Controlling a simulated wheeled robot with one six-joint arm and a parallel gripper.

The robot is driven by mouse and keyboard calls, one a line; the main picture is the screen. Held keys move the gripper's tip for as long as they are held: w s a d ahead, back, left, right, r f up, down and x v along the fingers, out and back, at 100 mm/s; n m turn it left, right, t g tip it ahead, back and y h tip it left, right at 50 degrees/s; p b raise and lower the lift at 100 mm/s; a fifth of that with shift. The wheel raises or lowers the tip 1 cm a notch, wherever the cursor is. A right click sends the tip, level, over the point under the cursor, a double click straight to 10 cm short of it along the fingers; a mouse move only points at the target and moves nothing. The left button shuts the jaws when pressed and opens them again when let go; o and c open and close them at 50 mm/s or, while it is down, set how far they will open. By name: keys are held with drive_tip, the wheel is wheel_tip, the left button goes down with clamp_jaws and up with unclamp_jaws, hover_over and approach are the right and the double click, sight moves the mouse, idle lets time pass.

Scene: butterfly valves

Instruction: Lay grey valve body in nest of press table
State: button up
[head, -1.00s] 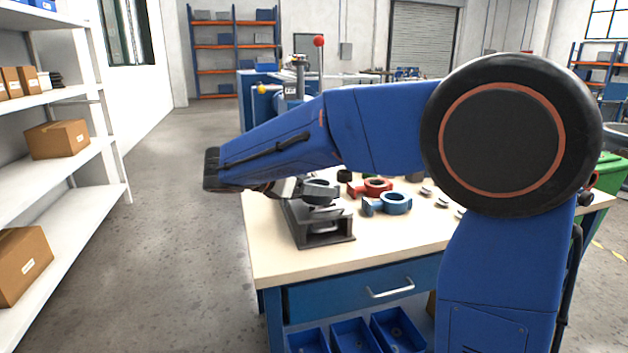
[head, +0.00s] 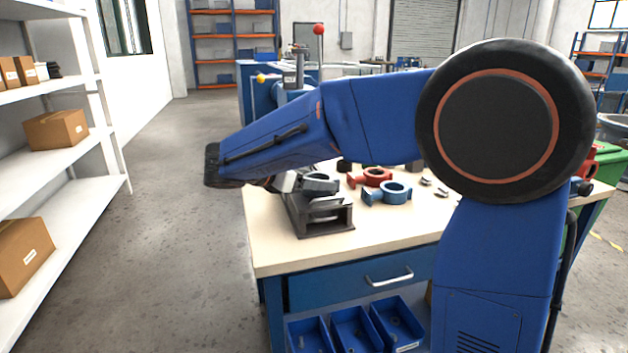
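The grey valve body (head: 320,185), a ring-shaped part, is at the end of my gripper (head: 287,182), over a dark grey fixture (head: 325,226) at the left of the bench. My gripper appears shut on it, but its fingertips are largely hidden by my blue arm. I cannot tell whether the valve body touches the fixture. Behind my arm, a blue table (head: 256,98) carries a grey press-like device (head: 294,76) and a lever with a red ball (head: 318,29). No nest shows clearly there.
A blue valve body (head: 392,192) and a red one (head: 375,176) lie on the bench (head: 275,258), right of the fixture, with small grey parts (head: 441,193). Blue bins (head: 352,330) are below. White shelves (head: 60,215) stand left. The floor (head: 190,200) between is clear.

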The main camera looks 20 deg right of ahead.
drive_tip(key=o, duration=1.6)
drive_tip(key=shift+a, duration=0.1)
drive_tip(key=v, duration=1.7)
drive_tip(key=shift+s, duration=0.2)
drive_tip(key=shift+a+f, duration=0.1)
drive_tip(key=shift+a, duration=0.1)
